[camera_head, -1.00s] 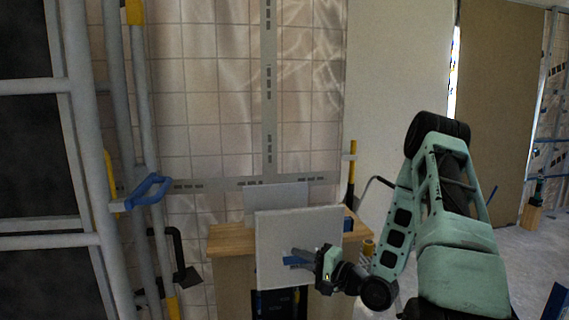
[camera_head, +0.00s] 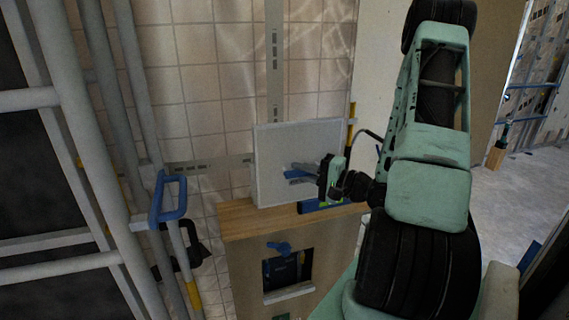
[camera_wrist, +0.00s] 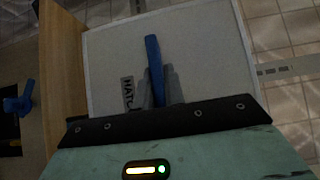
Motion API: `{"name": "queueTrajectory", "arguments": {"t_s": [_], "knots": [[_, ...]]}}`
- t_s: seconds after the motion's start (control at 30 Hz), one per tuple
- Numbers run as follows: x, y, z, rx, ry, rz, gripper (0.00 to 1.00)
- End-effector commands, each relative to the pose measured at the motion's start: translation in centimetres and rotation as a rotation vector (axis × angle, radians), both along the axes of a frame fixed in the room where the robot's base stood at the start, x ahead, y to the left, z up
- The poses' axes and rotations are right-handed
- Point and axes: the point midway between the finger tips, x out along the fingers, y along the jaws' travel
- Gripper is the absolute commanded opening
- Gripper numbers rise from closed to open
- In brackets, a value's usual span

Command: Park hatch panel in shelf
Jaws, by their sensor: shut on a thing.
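The hatch panel (camera_head: 275,150), a pale grey square plate, stands upright at the wooden cabinet's top in the head view. Its blue handle (camera_head: 295,173) sticks out toward me. In the wrist view the panel (camera_wrist: 205,55) fills the middle, with a partly hidden "HAT" label beside the blue handle (camera_wrist: 153,55). My gripper (camera_head: 304,176) is shut on that handle. The wooden cabinet (camera_head: 238,222) has a dark square opening in its front. Whether the panel's lower edge touches the cabinet top is unclear. No separate shelf can be told apart behind the panel.
A blue level-like bar (camera_head: 320,206) lies on the cabinet top, right of the panel. A blue piece (camera_head: 279,247) is at the opening. Grey scaffold tubes with a blue handle (camera_head: 168,198) stand left. The tiled wall (camera_head: 200,110) is close behind.

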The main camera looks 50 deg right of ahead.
Motion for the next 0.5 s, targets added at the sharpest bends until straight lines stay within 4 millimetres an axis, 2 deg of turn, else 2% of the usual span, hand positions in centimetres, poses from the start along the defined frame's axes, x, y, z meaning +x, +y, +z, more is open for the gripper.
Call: {"name": "queueTrajectory", "arguments": {"t_s": [0.17, 0.5], "knots": [[0.6, -0.4, -0.1, -0.004, -0.004, 0.000, 0.00], [2.9, -1.8, -0.6, -0.004, -0.004, 0.000, 0.00]]}}
